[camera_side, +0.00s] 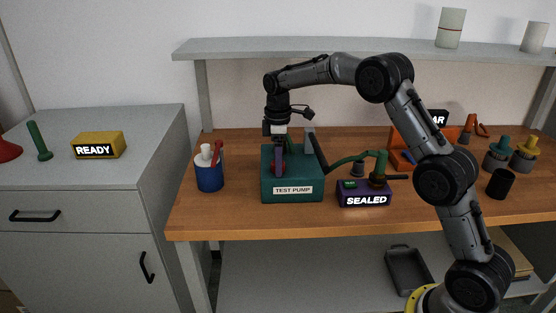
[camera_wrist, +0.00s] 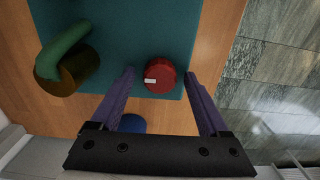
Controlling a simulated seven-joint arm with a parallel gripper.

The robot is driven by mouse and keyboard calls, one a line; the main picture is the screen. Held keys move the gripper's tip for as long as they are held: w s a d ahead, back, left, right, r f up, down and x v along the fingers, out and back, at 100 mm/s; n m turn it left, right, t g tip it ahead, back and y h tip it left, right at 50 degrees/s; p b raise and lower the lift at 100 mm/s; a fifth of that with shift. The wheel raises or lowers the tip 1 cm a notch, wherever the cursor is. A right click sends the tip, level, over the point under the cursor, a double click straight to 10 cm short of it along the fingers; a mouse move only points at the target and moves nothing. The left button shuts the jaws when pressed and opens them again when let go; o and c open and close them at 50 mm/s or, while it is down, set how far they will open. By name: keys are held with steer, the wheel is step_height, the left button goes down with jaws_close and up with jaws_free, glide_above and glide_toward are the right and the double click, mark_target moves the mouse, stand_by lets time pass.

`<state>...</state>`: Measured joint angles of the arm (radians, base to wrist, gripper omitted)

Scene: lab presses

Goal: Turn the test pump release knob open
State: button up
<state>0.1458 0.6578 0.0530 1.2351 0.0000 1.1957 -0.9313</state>
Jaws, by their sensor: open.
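The test pump (camera_side: 309,184) is a teal box with a "TEST PUMP" label on the wooden bench. In the wrist view its teal top (camera_wrist: 115,30) fills the upper part. The red round release knob (camera_wrist: 161,79) sits on that top with a short white mark pointing left. My gripper (camera_wrist: 160,72) has its two purple fingers open, one on each side of the knob, with gaps showing. In the side view my gripper (camera_side: 279,172) points down over the pump's left part and hides the knob. I cannot tell its exact height above the knob.
A grey lever (camera_side: 318,150) rises from the pump beside my gripper. A shelf (camera_side: 230,48) spans behind.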

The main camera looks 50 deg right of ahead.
jaws_close()
stand_by(0.4)
steer(key=m, duration=0.4)
steer(key=shift+r+m, duration=0.1)
steer(key=shift+m, duration=0.3)
steer(key=m, duration=0.4)
steer(key=shift+m, duration=0.3)
steer(key=m, duration=0.4)
steer(key=shift+m, duration=2.2)
